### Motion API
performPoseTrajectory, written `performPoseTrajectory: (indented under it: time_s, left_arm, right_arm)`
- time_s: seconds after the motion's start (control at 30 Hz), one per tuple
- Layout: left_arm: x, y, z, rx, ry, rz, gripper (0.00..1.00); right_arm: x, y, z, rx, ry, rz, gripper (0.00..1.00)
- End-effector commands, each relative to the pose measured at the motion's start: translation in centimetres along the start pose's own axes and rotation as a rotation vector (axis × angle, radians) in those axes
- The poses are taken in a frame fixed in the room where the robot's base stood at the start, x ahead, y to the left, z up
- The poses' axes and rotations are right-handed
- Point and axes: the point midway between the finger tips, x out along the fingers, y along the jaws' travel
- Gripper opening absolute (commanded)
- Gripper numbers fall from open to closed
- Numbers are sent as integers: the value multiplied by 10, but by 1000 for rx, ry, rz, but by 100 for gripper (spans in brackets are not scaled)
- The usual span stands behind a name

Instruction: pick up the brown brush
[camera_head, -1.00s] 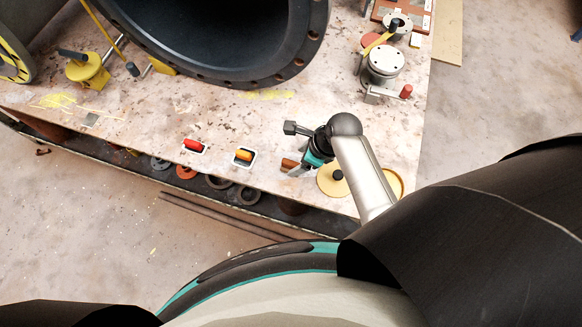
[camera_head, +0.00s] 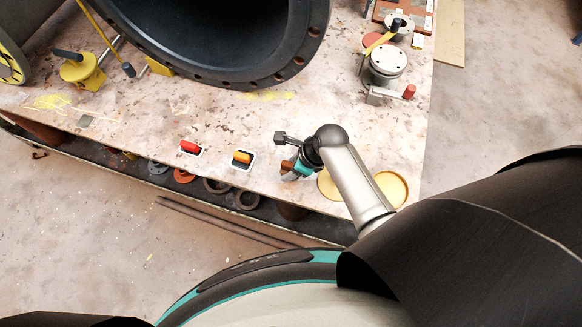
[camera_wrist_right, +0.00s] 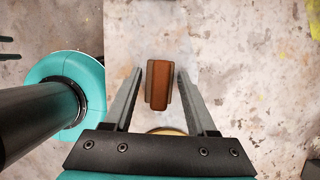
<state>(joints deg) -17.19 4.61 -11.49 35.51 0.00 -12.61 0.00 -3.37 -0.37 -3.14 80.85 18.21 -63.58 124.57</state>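The brown brush (camera_head: 287,166) lies on the table near its front edge, partly hidden by my right gripper in the head view. In the right wrist view the brush (camera_wrist_right: 158,85) is a brown block seen lengthwise, in line with the gap between the fingers. My right gripper (camera_wrist_right: 160,74) is open, with one finger on each side of the brush and a visible gap on both sides. I cannot tell how far the fingertips are above the table. In the head view the right gripper (camera_head: 291,174) points down over the brush. My left gripper is not in view.
A yellow-orange item (camera_head: 242,158) and a red item (camera_head: 190,147) lie left of the brush. Yellow round lids (camera_head: 391,187) lie to its right, partly behind my arm. A large black flanged pipe (camera_head: 230,40) fills the back. The table's front edge is close.

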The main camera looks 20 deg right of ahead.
Motion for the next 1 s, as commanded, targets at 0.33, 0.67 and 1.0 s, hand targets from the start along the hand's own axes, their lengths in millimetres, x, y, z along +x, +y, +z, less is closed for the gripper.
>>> performPoseTrajectory:
  time_s: [0.33, 0.67, 1.0]
  left_arm:
    - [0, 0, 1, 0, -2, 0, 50]
    - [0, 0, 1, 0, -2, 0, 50]
    - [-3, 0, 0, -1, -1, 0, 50]
  right_arm:
    - [0, 0, 0, 0, 0, 0, 17]
    - [0, 0, 0, 0, 0, 0, 0]
    - [-4, 0, 2, 0, -1, 0, 0]
